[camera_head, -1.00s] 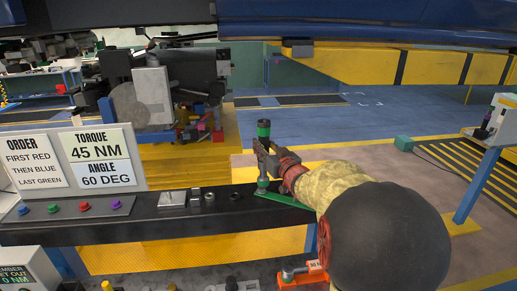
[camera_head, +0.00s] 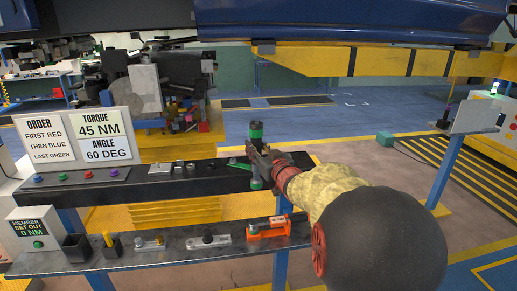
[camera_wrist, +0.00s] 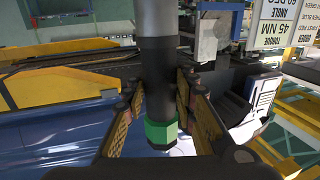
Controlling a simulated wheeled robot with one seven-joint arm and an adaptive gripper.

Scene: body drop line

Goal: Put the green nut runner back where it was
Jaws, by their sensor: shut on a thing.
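The green nut runner (camera_head: 256,134) is a dark upright tool with green bands. My gripper (camera_head: 259,161) is shut around its middle, with the tool close to the right part of the black bench top. In the wrist view the tool's dark body (camera_wrist: 160,70) and green collar (camera_wrist: 161,133) stand between the two fingers of my gripper (camera_wrist: 160,105). A flat green piece (camera_head: 239,164) lies on the bench just left of the tool. My gripper and arm hide part of the bench there, and I cannot tell whether the tool's lower end touches anything.
The black bench (camera_head: 165,188) carries a sign board (camera_head: 80,141), coloured buttons and small metal parts. A lower shelf (camera_head: 190,260) in front holds an orange tool (camera_head: 268,229) and other wrenches. A blue car body (camera_head: 350,20) hangs overhead. A screen stand (camera_head: 474,117) is at the right.

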